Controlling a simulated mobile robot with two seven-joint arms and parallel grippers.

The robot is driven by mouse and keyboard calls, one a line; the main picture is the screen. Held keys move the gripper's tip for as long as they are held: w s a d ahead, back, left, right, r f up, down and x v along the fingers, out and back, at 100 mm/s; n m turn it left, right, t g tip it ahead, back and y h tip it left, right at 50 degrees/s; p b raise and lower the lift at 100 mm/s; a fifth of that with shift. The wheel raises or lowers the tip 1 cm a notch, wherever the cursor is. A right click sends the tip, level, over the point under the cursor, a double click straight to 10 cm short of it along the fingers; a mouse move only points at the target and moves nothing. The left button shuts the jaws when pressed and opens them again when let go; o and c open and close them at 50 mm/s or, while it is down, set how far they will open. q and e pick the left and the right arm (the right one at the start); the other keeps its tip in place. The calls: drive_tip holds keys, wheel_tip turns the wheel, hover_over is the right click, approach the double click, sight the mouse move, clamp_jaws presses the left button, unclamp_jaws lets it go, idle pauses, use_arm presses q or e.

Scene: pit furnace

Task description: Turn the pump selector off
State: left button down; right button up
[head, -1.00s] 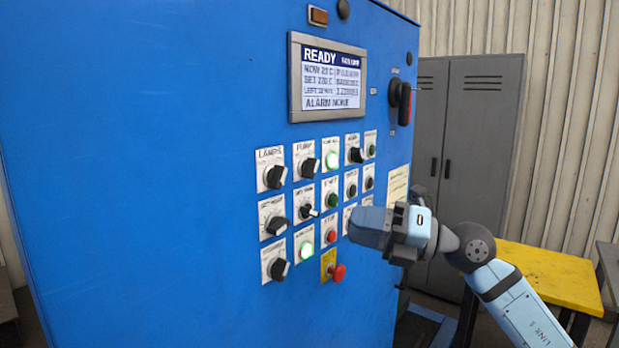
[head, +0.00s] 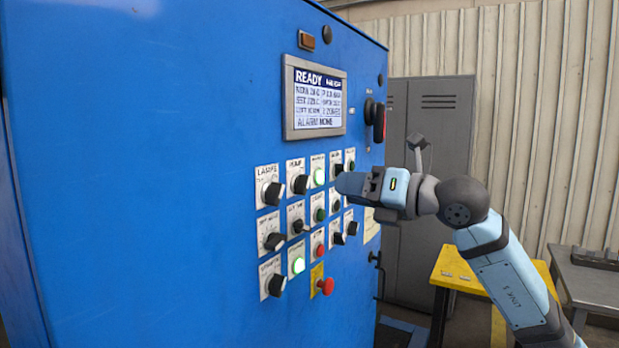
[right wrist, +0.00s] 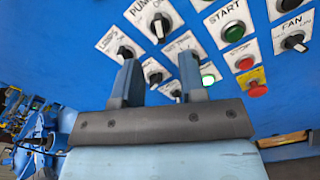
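The pump selector (head: 300,184) is a black knob on a white plate labelled PUMP, in the top row of the blue cabinet's panel, right of the lamps knob (head: 270,193). In the right wrist view the pump selector (right wrist: 160,27) shows at the top, beyond the fingers. Which position its pointer marks is too small to tell. My right gripper (head: 346,184) is in front of the right part of the panel, level with the upper rows and apart from the pump selector. In the right wrist view its two fingers (right wrist: 160,80) are spread with nothing between them. My left gripper is out of view.
Other knobs and buttons crowd around the pump selector, including a green start button (right wrist: 231,31) and a red mushroom button (head: 326,286) low on the panel. A display (head: 316,98) sits above. A yellow table (head: 470,268) and grey lockers (head: 440,130) stand to the right.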

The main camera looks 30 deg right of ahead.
sight(308, 184)
drive_tip(key=p+x, duration=0.1)
drive_tip(key=x, duration=0.6)
drive_tip(key=shift+w+a+p, duration=0.2)
drive_tip(key=shift+w+p, duration=0.05)
drive_tip(key=shift+p, duration=0.15)
drive_tip(key=shift+w+a, duration=0.3)
drive_tip(key=shift+w, duration=0.1)
clamp_jaws()
